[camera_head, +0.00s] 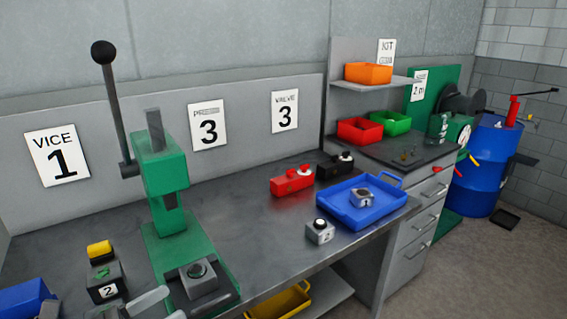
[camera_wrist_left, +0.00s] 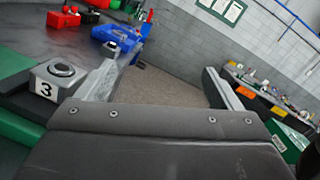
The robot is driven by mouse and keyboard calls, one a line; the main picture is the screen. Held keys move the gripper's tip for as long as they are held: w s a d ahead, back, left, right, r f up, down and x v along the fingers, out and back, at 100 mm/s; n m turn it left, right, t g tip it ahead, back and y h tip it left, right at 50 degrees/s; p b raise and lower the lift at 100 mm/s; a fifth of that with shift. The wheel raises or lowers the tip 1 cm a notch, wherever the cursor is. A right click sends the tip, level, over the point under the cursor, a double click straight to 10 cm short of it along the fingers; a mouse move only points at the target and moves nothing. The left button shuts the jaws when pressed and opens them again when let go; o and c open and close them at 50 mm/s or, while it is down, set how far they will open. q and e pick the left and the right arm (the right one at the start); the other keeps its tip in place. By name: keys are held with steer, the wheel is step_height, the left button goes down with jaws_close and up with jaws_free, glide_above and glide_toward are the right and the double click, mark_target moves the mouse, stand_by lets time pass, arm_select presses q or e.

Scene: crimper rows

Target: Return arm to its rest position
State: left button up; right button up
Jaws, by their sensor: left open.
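My left gripper (camera_head: 166,303) enters at the bottom of the head view, low in front of the green press (camera_head: 165,180). Its fingers are apart, and in the left wrist view (camera_wrist_left: 160,65) the gap between them is empty. A grey block with a round top (camera_head: 203,278) sits on the press base, just right of the gripper. In the left wrist view a grey block marked 3 (camera_wrist_left: 58,78) stands close beside the left-hand finger; I cannot tell whether they touch. Most of the left arm is outside the head view. My right gripper is not in view.
A black block marked 2 (camera_head: 106,284) and a blue bin (camera_head: 25,299) are at the left. The press lever (camera_head: 112,100) rises high. A small grey block (camera_head: 320,232), red unit (camera_head: 291,181) and blue tray (camera_head: 345,215) stand right. The bench middle (camera_head: 255,235) is clear.

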arm_select(q)
steer(key=w+a+r+n+t+y, duration=0.1)
steer(key=a+n+t+y, duration=0.45)
steer(key=n, duration=0.45)
steer(key=a+r+n+t+y, duration=0.2)
steer(key=a+n+t+y, duration=0.4)
steer(key=n, duration=0.5)
steer(key=s+a+f+n+g+y, duration=0.2)
steer(key=a+f+n+g+y, duration=0.1)
steer(key=f+n+g+y, duration=0.3)
steer(key=s+a+f+n+g+y, duration=0.2)
steer(key=a+f+n+g+y, duration=0.15)
steer(key=f+n, duration=0.35)
steer(key=s+d+f+n+g+h, duration=0.3)
steer(key=s+d+f+n+g, duration=0.1)
steer(key=s+f+g, duration=0.3)
steer(key=s+d+f+n+g+h, duration=0.2)
steer(key=s+d+f+n+g, duration=0.2)
steer(key=s+f, duration=0.4)
step_height(320, 180, down, 24)
steer(key=a+g, duration=0.1)
steer(key=a, duration=0.1)
steer(key=s+d+f+g, duration=0.1)
steer(key=s+f, duration=1.4)
steer(key=shift+s+d+f+h, duration=0.25)
steer(key=shift+f+h, duration=0.05)
steer(key=shift+f, duration=0.1)
